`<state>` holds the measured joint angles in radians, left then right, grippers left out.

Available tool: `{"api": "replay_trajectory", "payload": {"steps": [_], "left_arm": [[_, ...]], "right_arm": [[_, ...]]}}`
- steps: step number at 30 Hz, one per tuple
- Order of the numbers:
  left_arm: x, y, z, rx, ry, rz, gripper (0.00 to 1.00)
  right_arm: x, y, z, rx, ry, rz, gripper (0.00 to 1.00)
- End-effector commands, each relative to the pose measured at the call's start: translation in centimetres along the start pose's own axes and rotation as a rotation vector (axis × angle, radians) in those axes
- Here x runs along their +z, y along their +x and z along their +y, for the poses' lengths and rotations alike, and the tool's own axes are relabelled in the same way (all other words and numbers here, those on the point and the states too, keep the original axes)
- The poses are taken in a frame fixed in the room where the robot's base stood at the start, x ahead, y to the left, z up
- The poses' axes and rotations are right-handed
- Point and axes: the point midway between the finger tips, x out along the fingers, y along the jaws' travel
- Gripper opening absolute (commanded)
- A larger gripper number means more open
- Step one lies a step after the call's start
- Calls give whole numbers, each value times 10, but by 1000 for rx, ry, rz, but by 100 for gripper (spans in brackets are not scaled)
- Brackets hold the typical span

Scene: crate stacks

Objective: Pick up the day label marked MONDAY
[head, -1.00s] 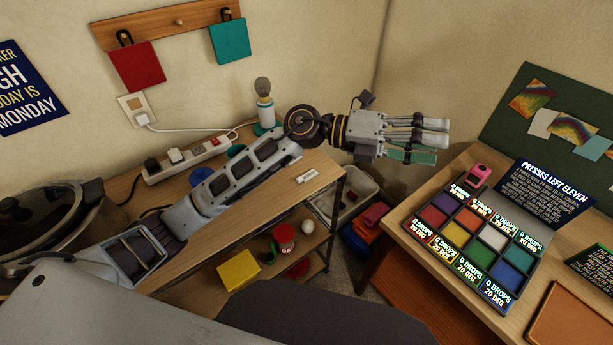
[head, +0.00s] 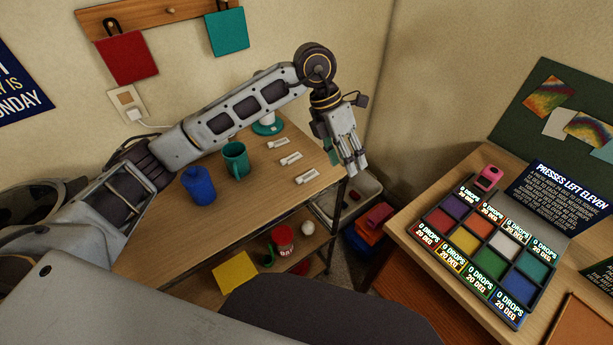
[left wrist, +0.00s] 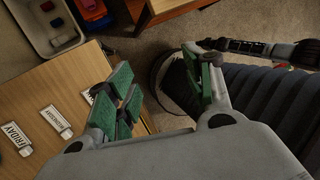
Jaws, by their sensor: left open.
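Several small white day labels lie on the wooden shelf top; the head view shows a back one (head: 278,142), a middle one (head: 291,158) and a front one (head: 306,176), their words too small to read. In the left wrist view one label (left wrist: 15,138) reads FRIDAY, beside a second label (left wrist: 56,121) with blurred print. A third label (left wrist: 88,95) is mostly hidden behind a finger, so I cannot tell which is MONDAY. My left gripper (head: 347,162) is open and empty, pointing down near the right end of the shelf, right of the labels. My right gripper is out of view.
A teal mug (head: 236,160) and a blue mug (head: 199,186) stand left of the labels. A pale bin (head: 368,193) is on the floor past the shelf end. A desk with a paint tray (head: 440,222) is at right.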

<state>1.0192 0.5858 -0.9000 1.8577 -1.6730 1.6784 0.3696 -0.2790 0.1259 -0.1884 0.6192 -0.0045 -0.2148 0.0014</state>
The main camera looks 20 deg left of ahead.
Motion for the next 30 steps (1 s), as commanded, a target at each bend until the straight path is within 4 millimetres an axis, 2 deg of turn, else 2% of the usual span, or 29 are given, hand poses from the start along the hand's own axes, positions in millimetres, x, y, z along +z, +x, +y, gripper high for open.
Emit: {"api": "replay_trajectory", "payload": {"steps": [3, 6, 12, 24, 30], "left_arm": [[-12, -14, 34, 136, -32, 69, 52], [-22, -28, 56, 233, -62, 120, 52], [-35, -47, 81, 348, -106, 183, 52], [-37, -51, 85, 366, -114, 193, 52], [-39, -43, 87, 364, -114, 195, 52]], "right_arm": [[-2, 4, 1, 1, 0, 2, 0], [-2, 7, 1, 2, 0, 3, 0], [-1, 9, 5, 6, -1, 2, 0], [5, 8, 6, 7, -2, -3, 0], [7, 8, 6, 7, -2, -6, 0]]}}
